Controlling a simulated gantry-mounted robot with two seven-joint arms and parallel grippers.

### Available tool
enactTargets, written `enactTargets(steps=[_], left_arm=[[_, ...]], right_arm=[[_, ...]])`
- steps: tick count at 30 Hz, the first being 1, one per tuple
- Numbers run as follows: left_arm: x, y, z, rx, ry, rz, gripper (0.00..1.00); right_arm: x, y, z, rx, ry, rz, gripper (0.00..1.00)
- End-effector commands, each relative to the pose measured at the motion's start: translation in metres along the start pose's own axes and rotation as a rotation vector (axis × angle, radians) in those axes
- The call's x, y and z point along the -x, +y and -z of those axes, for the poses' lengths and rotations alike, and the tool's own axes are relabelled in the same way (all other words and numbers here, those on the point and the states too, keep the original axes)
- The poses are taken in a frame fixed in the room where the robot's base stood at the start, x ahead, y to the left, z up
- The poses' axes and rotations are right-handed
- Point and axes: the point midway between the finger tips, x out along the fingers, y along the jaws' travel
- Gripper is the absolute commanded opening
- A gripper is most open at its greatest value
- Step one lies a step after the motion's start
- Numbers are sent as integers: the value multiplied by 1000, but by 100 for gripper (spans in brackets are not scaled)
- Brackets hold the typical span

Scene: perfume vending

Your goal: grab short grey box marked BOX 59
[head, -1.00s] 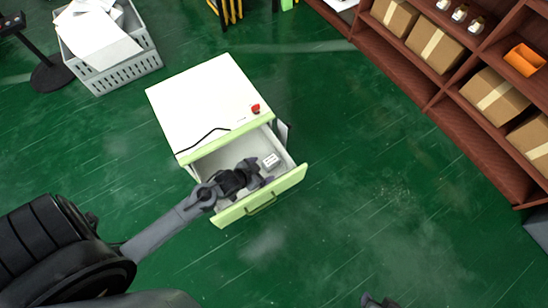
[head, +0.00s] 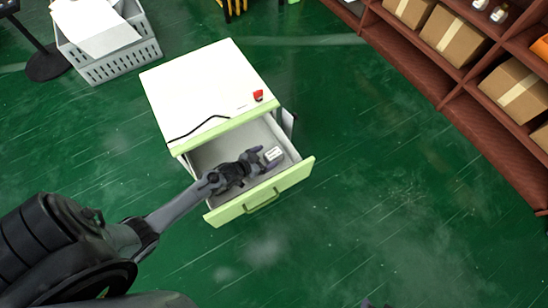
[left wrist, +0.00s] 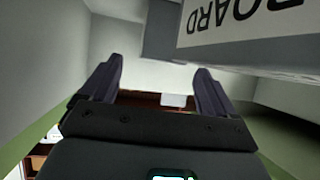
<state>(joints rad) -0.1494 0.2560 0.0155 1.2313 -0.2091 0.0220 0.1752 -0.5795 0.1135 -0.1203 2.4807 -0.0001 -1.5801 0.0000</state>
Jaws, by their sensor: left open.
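A small grey box with a white label (head: 274,154) lies in the open drawer of the white cabinet. Its print is too small to read in the head view. My left gripper (head: 263,160) is inside the drawer, open, with its fingertips close beside the box. In the left wrist view my open gripper (left wrist: 157,82) has nothing between its fingers. A grey box (left wrist: 165,32) with a large white label reading BOARD, upside down, is beyond the fingers at upper right. I cannot read BOX 59 on it. A dark tip, perhaps of my right gripper (head: 370,304), shows at the bottom edge.
The white cabinet (head: 205,85) has a red button (head: 258,95) and a black cable on top. The pale green drawer front (head: 262,192) and the drawer walls surround my left gripper. A grey crate (head: 125,65) and brown shelves (head: 470,110) stand apart.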

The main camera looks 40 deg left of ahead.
Motion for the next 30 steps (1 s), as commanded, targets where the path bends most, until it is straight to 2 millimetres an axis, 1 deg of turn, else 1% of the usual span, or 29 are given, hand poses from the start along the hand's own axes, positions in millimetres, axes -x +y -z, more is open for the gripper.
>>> enactTargets(steps=[5,12,16,20,26,27,29,30], left_arm=[[-9,1,-2,0,1,0,89],[-37,3,-1,0,1,0,89],[-50,3,0,0,1,0,89],[-54,3,1,0,-1,0,89],[-54,3,2,0,-1,0,89],[-54,3,2,0,-1,0,88],[-54,3,2,0,-1,0,79],[-54,3,2,0,-1,0,72]], right_arm=[[-8,0,-3,1,0,-1,43],[-33,1,-11,7,-2,-6,43],[-42,1,-14,10,-3,-8,43],[-44,1,-15,10,-3,-8,43],[-43,1,-15,9,-3,-8,43],[-43,1,-15,9,-3,-7,43],[-43,1,-14,8,-3,-6,43],[-42,0,-14,7,-3,-5,43]])
